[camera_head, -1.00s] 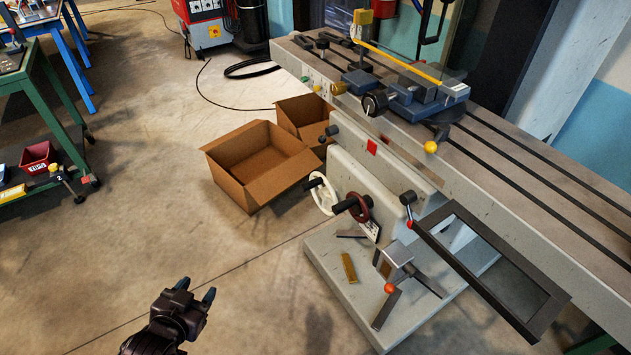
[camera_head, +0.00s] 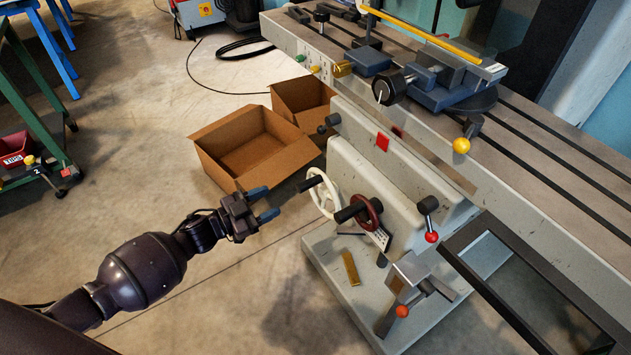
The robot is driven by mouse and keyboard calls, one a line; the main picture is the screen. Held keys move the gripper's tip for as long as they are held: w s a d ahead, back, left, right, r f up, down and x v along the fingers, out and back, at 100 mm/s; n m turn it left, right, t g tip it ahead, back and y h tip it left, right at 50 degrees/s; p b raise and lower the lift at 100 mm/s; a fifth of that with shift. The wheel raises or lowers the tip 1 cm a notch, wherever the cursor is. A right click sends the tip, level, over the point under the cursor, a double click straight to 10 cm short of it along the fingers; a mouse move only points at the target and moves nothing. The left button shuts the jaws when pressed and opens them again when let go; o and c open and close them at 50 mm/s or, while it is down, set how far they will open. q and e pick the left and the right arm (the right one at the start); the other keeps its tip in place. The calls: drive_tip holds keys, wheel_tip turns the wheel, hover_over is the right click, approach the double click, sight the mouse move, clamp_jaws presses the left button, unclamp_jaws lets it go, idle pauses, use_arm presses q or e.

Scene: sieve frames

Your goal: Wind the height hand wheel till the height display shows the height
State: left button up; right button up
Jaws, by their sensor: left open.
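A white hand wheel (camera_head: 325,202) with a black handle stands on the front of the grey milling machine. A dark red hand wheel (camera_head: 374,217) with a black handle is just to its right. I cannot tell from labels which is the height wheel. A small white plate (camera_head: 382,239) with dark marks sits beside the red wheel; its reading is too small to make out. My left gripper (camera_head: 265,203) is open and empty, left of the white wheel and apart from it, its two blue-grey fingertips pointing towards the wheels. My right gripper is out of view.
Cardboard boxes (camera_head: 250,150) stand on the floor behind my left gripper. The floor left of the base is clear.

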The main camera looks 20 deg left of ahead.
sight(298, 190)
use_arm(q)
drive_tip(key=b+x, duration=0.1)
drive_tip(key=x, duration=0.8)
drive_tip(key=shift+d+f, duration=0.1)
drive_tip(key=shift+d, duration=0.05)
drive_tip(key=shift+b+x, duration=0.35)
drive_tip(key=shift+x, duration=0.4)
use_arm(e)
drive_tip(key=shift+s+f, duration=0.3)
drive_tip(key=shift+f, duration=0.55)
use_arm(q)
clamp_jaws()
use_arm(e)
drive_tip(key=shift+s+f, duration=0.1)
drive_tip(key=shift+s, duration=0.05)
